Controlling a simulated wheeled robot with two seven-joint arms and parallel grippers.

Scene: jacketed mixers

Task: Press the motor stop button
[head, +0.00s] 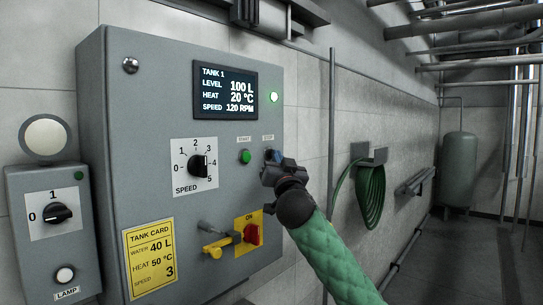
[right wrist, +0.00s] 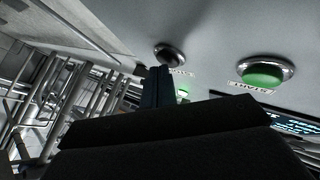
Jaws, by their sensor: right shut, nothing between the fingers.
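The grey control panel (head: 120,150) carries a round green start button (head: 245,157), with the label of the stop button to its right. My right gripper (head: 272,157) is at the stop button and hides most of it in the head view. In the right wrist view the stop button (right wrist: 170,55) is a dark dome in a metal ring, beside the green start button (right wrist: 264,74). The dark, shut fingers (right wrist: 157,80) point at the stop button's edge, and I cannot tell if they touch it. My left gripper is in neither view.
The display (head: 225,90) reads 120 RPM, beside a lit green lamp (head: 273,97). A lamp box (head: 55,255) stands left. A hose (head: 371,195) hangs right.

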